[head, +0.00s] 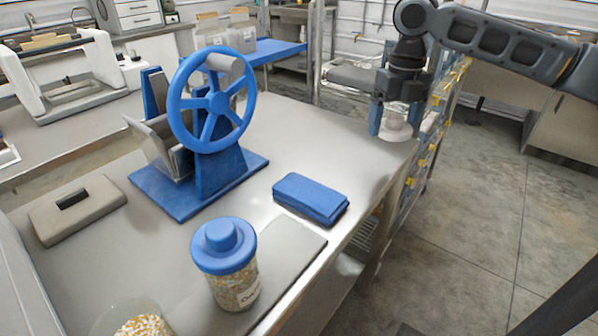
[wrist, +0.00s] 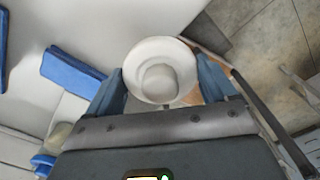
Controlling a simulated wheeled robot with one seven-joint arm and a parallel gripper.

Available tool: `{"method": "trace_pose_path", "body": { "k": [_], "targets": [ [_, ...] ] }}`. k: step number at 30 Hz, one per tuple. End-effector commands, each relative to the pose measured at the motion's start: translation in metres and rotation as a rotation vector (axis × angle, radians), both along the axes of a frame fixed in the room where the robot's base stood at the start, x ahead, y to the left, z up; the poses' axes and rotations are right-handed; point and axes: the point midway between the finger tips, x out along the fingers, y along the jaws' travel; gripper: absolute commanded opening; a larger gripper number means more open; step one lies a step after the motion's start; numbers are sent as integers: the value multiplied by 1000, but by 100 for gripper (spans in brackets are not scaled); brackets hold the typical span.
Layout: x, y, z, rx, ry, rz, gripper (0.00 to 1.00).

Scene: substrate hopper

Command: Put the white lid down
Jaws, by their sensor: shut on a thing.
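The white lid (wrist: 150,54) is round with a raised knob in its middle. It sits between the two blue fingers of my gripper (wrist: 161,80) in the wrist view, and my gripper is shut on it. In the head view the lid (head: 396,129) shows below my gripper (head: 393,120), at the far right corner of the steel table (head: 300,120). It is low over or on the tabletop; I cannot tell whether it touches. The fingers partly hide it.
A blue handwheel device (head: 212,110), a folded blue cloth (head: 310,196), a blue-lidded jar (head: 235,285) and an open grain container (head: 140,322) stand on the table. A grey-brown case (head: 78,210) lies at left. The table's right edge runs close beside the lid.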

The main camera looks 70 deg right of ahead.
Motion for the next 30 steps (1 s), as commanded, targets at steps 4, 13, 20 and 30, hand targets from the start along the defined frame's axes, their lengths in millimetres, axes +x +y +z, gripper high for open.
{"method": "trace_pose_path", "body": {
  "k": [4,13,20,30],
  "targets": [
    [21,12,-13,3,1,6,57],
    [76,40,-50,4,2,4,57],
    [99,52,-67,2,1,0,57],
    [101,53,-98,2,2,-2,57]
  ]
}}
